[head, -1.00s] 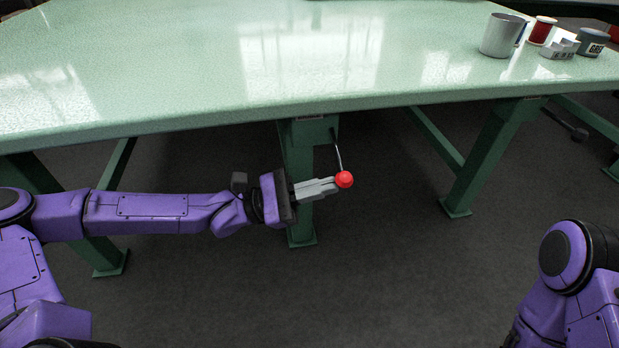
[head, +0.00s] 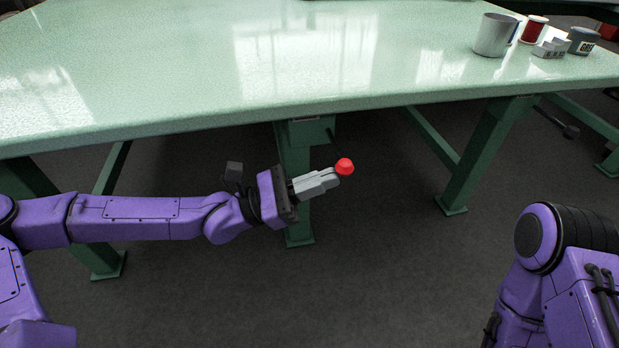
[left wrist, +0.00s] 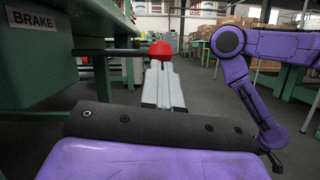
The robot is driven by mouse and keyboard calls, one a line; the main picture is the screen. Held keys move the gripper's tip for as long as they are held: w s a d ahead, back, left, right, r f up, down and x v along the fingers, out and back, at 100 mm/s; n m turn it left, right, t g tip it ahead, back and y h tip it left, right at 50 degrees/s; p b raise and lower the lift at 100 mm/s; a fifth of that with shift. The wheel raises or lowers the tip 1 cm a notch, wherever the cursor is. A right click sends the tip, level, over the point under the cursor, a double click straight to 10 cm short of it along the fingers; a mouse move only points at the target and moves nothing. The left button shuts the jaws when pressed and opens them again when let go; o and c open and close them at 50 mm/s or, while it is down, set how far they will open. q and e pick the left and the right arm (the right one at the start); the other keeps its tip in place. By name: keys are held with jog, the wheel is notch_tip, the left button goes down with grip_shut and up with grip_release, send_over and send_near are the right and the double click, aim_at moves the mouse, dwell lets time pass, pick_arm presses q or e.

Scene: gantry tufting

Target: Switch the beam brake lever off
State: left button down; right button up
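The beam brake lever is a dark rod with a red ball knob (head: 344,166), sticking out from under the green table's front edge. In the left wrist view its knob (left wrist: 161,49) is at the end of the rod (left wrist: 108,52), which runs about level from the left. My left gripper (head: 334,176) has its grey fingers together, tips at the knob; touching or just short of it, I cannot tell. In the left wrist view the fingers (left wrist: 160,68) end just below the knob, which is not between them. My right gripper is out of view.
A sign reading BRAKE (left wrist: 33,19) is on the green housing at left. The green table (head: 200,80) overhangs the lever. A metal mug (head: 495,36), a red spool (head: 535,29) and a grey tin (head: 583,41) stand at its right. The floor below is clear.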

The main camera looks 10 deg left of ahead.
pick_arm(q)
jog(key=d+f+v, duration=0.1)
jog(key=f+v, duration=0.1)
jog(key=v, duration=1.1)
jog(key=shift+f, duration=0.3)
